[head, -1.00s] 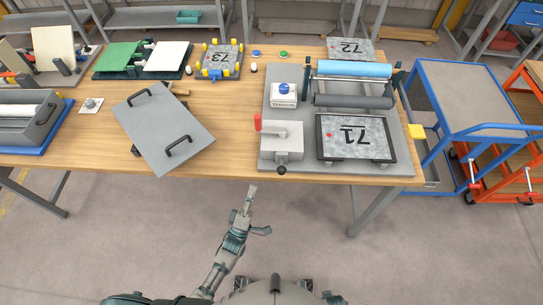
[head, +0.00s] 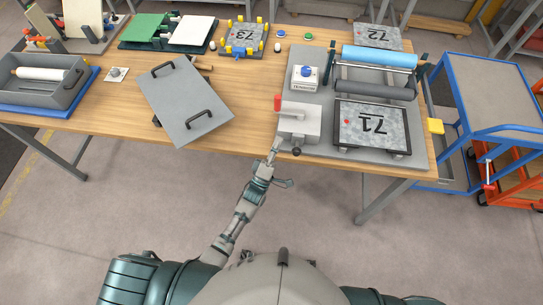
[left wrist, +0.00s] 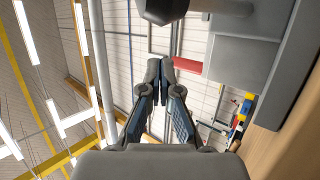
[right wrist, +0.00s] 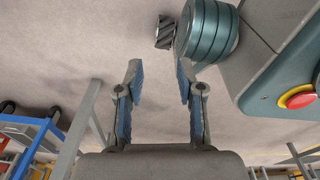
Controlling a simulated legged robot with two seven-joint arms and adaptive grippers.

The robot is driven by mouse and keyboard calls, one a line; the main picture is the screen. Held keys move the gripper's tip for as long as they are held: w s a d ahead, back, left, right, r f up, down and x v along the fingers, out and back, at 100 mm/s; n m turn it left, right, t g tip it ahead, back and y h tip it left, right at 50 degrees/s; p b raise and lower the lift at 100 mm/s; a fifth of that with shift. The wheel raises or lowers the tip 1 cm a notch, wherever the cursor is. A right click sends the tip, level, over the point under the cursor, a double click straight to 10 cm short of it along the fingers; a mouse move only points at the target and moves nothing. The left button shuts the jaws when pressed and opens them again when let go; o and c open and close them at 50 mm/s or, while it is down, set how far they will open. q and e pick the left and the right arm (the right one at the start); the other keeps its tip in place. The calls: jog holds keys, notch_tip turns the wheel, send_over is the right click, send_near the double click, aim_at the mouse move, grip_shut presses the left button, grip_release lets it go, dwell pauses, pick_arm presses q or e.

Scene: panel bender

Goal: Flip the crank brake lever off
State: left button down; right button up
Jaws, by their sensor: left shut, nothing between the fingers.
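The red lever (head: 277,103) stands upright at the left side of a grey box (head: 300,118), near the table's front edge. I take it to be the crank brake lever. A dark round crank knob (head: 296,152) sits at the box's front. My left gripper (head: 273,157) is shut and empty, at the table's front edge, just left of the knob and below the lever in the picture. In the left wrist view, the closed fingertips (left wrist: 160,64) point towards the red lever (left wrist: 187,64), apart from it; the dark knob (left wrist: 165,10) is above. My right gripper (right wrist: 158,75) is open and empty over bare floor.
The box stands on a grey base plate with a framed plate marked 71 (head: 370,127) and blue and dark rollers (head: 380,57). A grey panel with two handles (head: 185,100) lies to the left. A blue cart (head: 490,95) stands at the right. Floor before the table is clear.

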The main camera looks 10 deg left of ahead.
aim_at(297, 147)
pick_arm(q)
jog(key=d, duration=0.1)
jog(key=s+d+f, duration=0.1)
jog(key=d, duration=0.1)
jog(key=shift+s+d+f, duration=0.25)
jog(key=shift+s, duration=0.15)
pick_arm(e)
jog(key=shift+s+d+f, duration=0.1)
jog(key=shift+s+f, duration=0.05)
jog(key=shift+s, duration=0.1)
